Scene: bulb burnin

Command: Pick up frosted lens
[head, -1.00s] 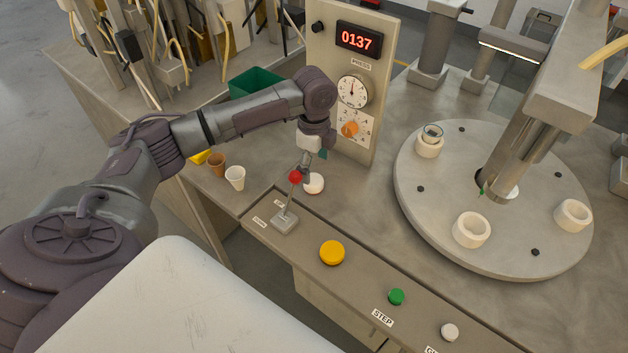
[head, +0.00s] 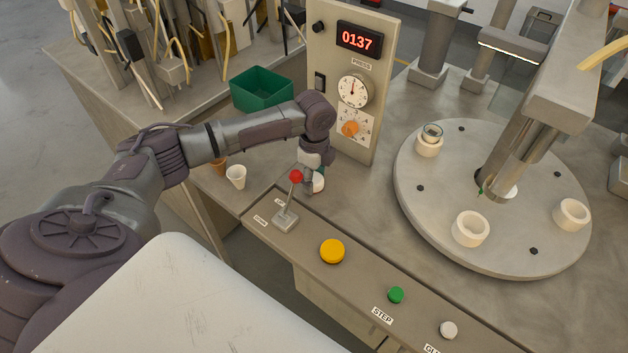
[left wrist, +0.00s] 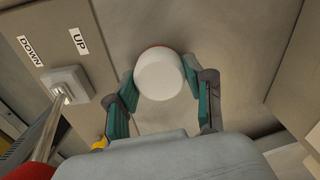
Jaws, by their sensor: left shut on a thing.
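The frosted lens is a round white piece (left wrist: 160,76) between the two teal-lined fingers of my left gripper (left wrist: 158,88) in the left wrist view. A thin reddish edge shows at its far side. In the head view the lens (head: 318,182) shows as a small white patch just behind the red lever knob, partly hidden by my left gripper (head: 310,184). The gripper points down over the bench and is shut on the lens. The lens is at or very near the bench top; I cannot tell if it touches. My right gripper is not in view.
A red-knobbed lever (head: 287,205) stands close in front of the gripper. The press panel (head: 352,85) rises behind. Paper-like cups (head: 236,177) and a green bin (head: 262,88) are left. A round turntable (head: 440,235) with white holders lies right, past clear bench.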

